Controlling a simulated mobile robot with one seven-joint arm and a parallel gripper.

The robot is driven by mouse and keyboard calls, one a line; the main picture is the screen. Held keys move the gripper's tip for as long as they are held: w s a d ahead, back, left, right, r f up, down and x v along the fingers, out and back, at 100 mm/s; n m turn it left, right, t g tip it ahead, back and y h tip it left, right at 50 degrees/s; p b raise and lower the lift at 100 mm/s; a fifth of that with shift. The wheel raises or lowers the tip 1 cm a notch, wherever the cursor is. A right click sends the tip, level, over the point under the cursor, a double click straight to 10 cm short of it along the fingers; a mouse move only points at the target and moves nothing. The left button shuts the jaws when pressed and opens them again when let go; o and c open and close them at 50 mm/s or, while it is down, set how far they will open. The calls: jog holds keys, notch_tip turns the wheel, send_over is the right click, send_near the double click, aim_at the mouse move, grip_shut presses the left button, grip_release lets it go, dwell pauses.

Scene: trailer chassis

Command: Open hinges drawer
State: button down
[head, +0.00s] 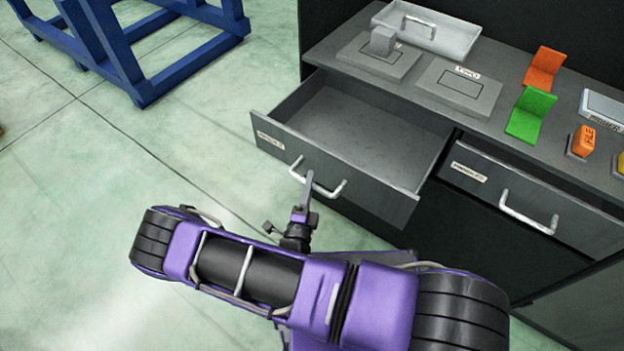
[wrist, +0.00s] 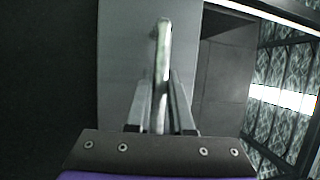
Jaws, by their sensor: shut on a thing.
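The left drawer (head: 345,170) of the grey cabinet is pulled well out, and its inside looks empty. Its front carries a small label too blurred to read and a pale bar handle (head: 338,190). My gripper (head: 307,185) is shut on the left part of this handle. In the wrist view the handle (wrist: 164,45) runs between the two fingers of my gripper (wrist: 160,105), with the grey drawer front behind it. The right drawer (head: 545,212) has its own handle and an unreadable label. A dark gap shows behind its top edge.
The worktop (head: 350,50) above the drawers holds a light grey tray (head: 445,35), an orange bracket (head: 543,68), a green bracket (head: 531,115) and an orange block (head: 581,141). A blue frame (head: 135,50) stands at the upper left.

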jog(key=c, duration=0.8)
grip_release()
jog(key=v, duration=1.7)
jog(key=shift+s+f, duration=0.1)
